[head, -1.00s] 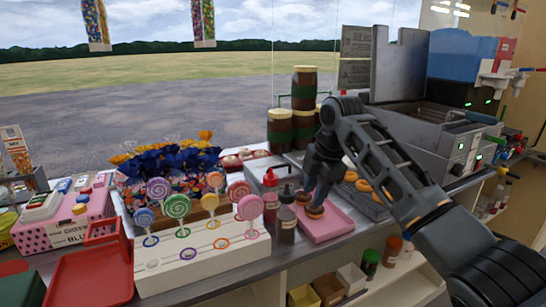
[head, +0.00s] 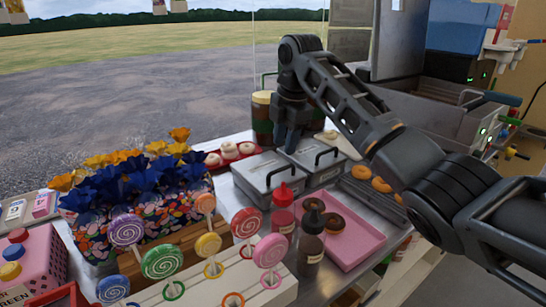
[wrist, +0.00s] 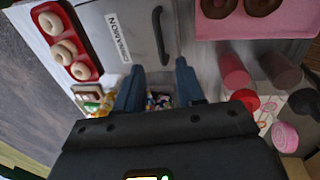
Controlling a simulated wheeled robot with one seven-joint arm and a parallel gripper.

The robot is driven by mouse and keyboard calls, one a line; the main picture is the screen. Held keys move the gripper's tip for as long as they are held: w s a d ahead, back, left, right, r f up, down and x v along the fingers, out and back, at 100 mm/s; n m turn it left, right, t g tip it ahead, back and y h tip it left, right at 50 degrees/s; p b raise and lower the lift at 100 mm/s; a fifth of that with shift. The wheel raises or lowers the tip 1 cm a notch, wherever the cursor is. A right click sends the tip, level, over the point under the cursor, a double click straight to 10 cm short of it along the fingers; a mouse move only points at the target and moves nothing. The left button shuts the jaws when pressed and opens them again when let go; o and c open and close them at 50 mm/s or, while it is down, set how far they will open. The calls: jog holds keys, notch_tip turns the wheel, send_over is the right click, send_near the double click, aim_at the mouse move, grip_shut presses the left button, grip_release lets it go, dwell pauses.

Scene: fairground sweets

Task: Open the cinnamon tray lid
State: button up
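The cinnamon tray lid (wrist: 125,20) is flat grey metal with a white label reading CINNAMON and a dark bar handle (wrist: 160,35). The lid is closed. In the head view it appears to be the left (head: 262,168) of two lidded metal trays on the counter, with its handle facing up. My gripper (head: 291,150) hangs pointing down by the back of these trays. In the wrist view my gripper (wrist: 158,78) is open and empty, its two fingers apart near the lid's lower edge. The handle lies beyond the fingertips, untouched.
The second lidded tray (head: 318,176) stands to the right. A red sauce bottle (head: 283,215), a dark bottle (head: 311,243) and a pink tray (head: 365,242) with doughnuts are in front. Wrapped sweets (head: 150,205) and lollipops (head: 163,262) crowd the left. A red tray (head: 240,158) holds white-iced doughnuts.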

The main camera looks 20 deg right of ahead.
aim_at(280, 169)
jog(key=f, duration=0.2)
jog(key=w+f, duration=0.1)
jog(key=f, duration=0.4)
jog(key=shift+w+a+f, duration=0.15)
jog(key=shift+a+f, duration=0.05)
jog(key=shift+a, duration=0.05)
jog(key=shift+c, duration=0.2)
grip_shut()
